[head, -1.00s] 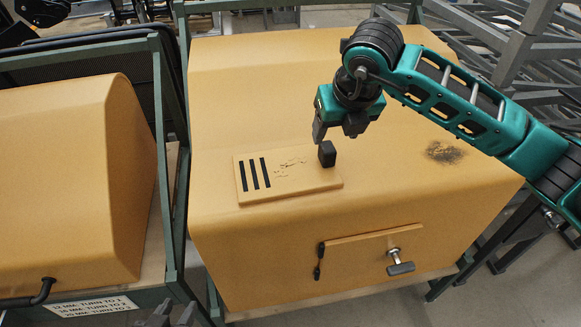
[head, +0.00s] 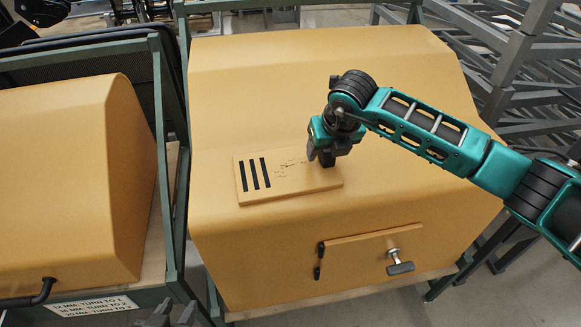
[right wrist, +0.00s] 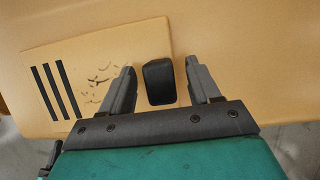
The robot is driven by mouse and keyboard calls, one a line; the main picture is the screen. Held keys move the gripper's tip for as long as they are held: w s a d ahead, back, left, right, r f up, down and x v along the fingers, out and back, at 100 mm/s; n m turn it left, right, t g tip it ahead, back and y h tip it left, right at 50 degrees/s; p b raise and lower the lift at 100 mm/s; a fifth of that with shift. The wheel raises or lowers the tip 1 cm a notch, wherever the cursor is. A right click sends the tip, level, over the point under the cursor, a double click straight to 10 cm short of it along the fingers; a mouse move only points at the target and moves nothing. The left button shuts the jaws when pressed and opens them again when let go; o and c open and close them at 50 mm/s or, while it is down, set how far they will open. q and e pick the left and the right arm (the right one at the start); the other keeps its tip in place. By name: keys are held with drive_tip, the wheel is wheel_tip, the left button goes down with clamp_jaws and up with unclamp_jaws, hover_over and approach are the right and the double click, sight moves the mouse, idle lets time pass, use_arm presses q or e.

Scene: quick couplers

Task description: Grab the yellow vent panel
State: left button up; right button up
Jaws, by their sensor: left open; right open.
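The yellow vent panel (head: 287,182) lies on the sloping front of the large yellow housing. It has several dark slots at its left and small worn marks in the middle. Its black knob (right wrist: 159,82) shows in the right wrist view at the panel's right part. My right gripper (head: 322,162) is open at the panel's right end, and in the head view it hides the knob. In the right wrist view its two fingers (right wrist: 160,88) stand on either side of the knob, with gaps visible. My left gripper (head: 166,314) is open at the bottom edge, only its tips showing.
The yellow housing (head: 330,90) has a lower hatch (head: 375,240) with a black latch and a T-handle (head: 399,266). A second yellow housing (head: 65,190) stands at left behind a green frame post (head: 168,160). A label (head: 92,305) is below it.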

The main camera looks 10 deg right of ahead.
drive_tip(key=shift+c, duration=0.2)
drive_tip(key=c, duration=1)
drive_tip(key=shift+c, duration=0.5)
drive_tip(key=shift+r, duration=0.15)
